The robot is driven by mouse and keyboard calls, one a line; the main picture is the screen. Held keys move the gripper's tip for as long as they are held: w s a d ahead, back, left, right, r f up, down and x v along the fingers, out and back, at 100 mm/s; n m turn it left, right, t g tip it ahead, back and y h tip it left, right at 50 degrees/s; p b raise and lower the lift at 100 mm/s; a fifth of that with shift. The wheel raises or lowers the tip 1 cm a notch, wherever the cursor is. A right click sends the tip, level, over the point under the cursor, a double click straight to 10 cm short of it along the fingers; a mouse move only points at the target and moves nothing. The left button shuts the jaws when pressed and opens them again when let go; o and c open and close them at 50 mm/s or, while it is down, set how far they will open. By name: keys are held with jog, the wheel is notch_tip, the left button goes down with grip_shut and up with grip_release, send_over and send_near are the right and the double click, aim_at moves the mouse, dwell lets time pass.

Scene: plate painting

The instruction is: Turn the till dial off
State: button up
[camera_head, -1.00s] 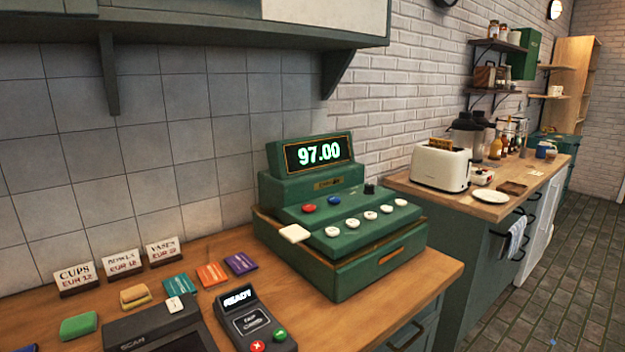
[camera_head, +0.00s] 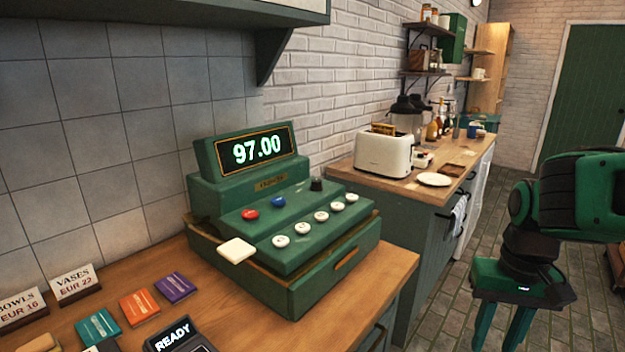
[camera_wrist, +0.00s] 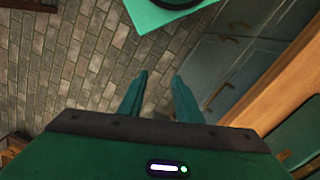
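The green till (camera_head: 285,240) stands on the wooden counter, its display (camera_head: 255,149) reading 97.00. Its small black dial (camera_head: 317,184) sits on the sloped top at the back right, behind the white buttons (camera_head: 322,216). Red and blue buttons are to the dial's left. The dial's exact setting is too small to tell. My gripper (camera_head: 503,346) is at the right of the head view, over the floor and well apart from the till. In the wrist view my gripper (camera_wrist: 160,82) points at the floor, its two fingers apart with nothing between them.
A card reader (camera_head: 180,338), coloured cards (camera_head: 139,307) and price signs (camera_head: 74,283) lie left of the till. A second counter with a toaster (camera_head: 384,154) and white plate (camera_head: 434,179) stands behind it. The brick floor (camera_head: 440,300) right of the counters is open.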

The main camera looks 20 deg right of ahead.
jog(key=shift+o, duration=1.4)
jog(key=shift+s+r, duration=0.15)
jog(key=shift+r, duration=0.05)
jog(key=n+t, duration=0.5)
jog(key=n, duration=0.3)
send_near(317, 180)
jog(key=shift+y, duration=0.3)
jog(key=x, duration=0.8)
jog(key=shift+w+d+f, duration=0.2)
jog(key=shift+f, duration=0.15)
